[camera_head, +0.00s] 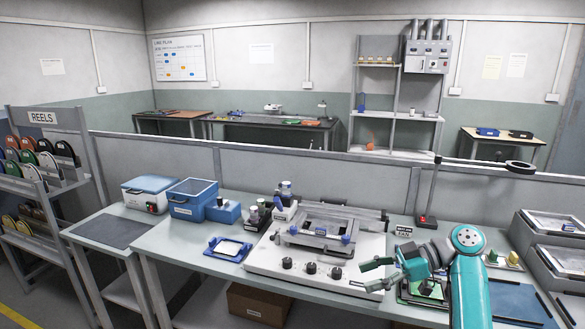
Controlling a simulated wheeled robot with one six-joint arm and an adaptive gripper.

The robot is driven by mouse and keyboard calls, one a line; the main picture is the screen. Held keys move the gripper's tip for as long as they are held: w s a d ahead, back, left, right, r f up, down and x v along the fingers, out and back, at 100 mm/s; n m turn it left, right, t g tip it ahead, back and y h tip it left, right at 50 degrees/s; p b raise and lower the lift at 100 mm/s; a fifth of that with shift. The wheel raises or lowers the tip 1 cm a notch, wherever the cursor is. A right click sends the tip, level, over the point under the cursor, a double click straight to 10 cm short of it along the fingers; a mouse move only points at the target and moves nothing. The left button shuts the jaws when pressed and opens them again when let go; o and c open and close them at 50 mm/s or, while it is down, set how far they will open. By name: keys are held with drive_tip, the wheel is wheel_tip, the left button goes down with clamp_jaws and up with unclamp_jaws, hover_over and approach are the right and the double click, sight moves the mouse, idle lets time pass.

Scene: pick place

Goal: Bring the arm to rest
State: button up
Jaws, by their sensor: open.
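My gripper (366,276) shows in the head view at the lower right, at the end of my teal arm. Its two dark grey fingers point left and stand apart, with nothing visible between them. It is above the right end of the white machine (262,262) with black knobs and a metal frame on top. My arm hides part of the bench to the right of the machine.
Blue bins (193,199) stand further left. Grey trays (555,226) stand at the right. A reel rack (45,165) is at the far left.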

drive_tip(key=s+a+f+m+t+h, duration=0.1)
drive_tip(key=s+a+f+m+t, duration=0.15)
drive_tip(key=f, duration=0.55)
drive_tip(key=s+a+f+m+t, duration=0.1)
drive_tip(key=f+m, duration=0.2)
drive_tip(key=f, duration=0.4)
drive_tip(key=s+a+f+m+t+h, duration=0.1)
drive_tip(key=s+a+f+m+t, duration=0.15)
drive_tip(key=f, duration=0.55)
drive_tip(key=s+d+f+m+t+h, duration=0.1)
drive_tip(key=s+f+m+t+h, duration=0.4)
drive_tip(key=s+f, duration=0.95)
drive_tip(key=s+d+r+m+h, duration=0.2)
drive_tip(key=s+m+h, duration=0.1)
drive_tip(key=s, duration=0.7)
drive_tip(key=s+d+r+m+h, duration=0.1)
drive_tip(key=s+d+m+h, duration=0.1)
drive_tip(key=s, duration=0.8)
drive_tip(key=s+d+r+t+h, duration=0.1)
drive_tip(key=s+r+t, duration=0.2)
drive_tip(key=s+r, duration=1.1)
wheel_tip(320, 180, up, 4)
drive_tip(key=shift+f, duration=0.15)
